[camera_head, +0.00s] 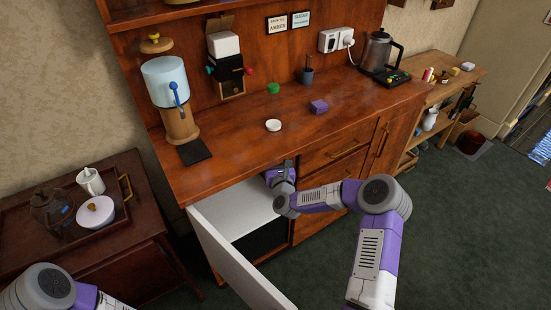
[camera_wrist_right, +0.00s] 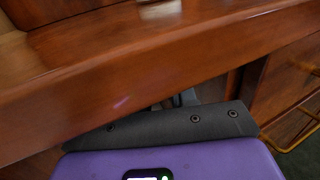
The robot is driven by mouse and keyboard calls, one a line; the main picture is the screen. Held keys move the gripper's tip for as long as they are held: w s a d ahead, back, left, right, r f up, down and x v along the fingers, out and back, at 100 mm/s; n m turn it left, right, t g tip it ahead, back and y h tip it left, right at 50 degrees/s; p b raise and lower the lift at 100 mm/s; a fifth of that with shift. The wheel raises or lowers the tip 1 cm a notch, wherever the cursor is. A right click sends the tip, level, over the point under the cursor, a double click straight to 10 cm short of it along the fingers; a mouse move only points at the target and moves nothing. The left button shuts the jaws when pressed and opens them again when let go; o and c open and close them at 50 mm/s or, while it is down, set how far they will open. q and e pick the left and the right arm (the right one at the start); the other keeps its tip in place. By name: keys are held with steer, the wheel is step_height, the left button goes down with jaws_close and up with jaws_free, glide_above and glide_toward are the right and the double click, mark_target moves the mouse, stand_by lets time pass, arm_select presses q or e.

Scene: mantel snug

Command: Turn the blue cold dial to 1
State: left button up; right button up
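The cabinet door (camera_head: 236,262) under the counter stands open, showing a white compartment (camera_head: 240,207) with a dark lower part (camera_head: 262,240). I cannot make out a blue dial inside it; much of the interior is hidden by the counter and door. My right gripper (camera_head: 287,164) is at the counter's front edge, above the open compartment's right side. In the wrist view its fingers (camera_wrist_right: 186,97) are mostly hidden behind the dark palm. My left arm shows at the lower left, its gripper out of frame.
The counter's front edge (camera_wrist_right: 130,80) is very close to the right wrist. A drawer handle (camera_head: 349,151) projects at right. A white lid (camera_head: 273,125), purple block (camera_head: 319,106) and dispenser (camera_head: 166,82) stand on the counter. A tea tray (camera_head: 70,250) is at left.

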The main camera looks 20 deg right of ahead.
jaws_close()
steer(key=shift+n, duration=0.3)
steer(key=n+t+y, duration=0.1)
steer(key=n+y, duration=0.2)
steer(key=n, duration=0.6)
steer(key=d+n+t+y, duration=0.1)
steer(key=n+y, duration=0.3)
steer(key=n, duration=0.5)
steer(key=n+t+y, duration=0.2)
steer(key=n+y, duration=0.1)
steer(key=n, duration=0.7)
steer(key=shift+w+d+f+y, duration=0.1)
steer(key=shift+d+f+y, duration=0.05)
steer(key=shift+f+y, duration=0.2)
steer(key=shift+n, duration=0.3)
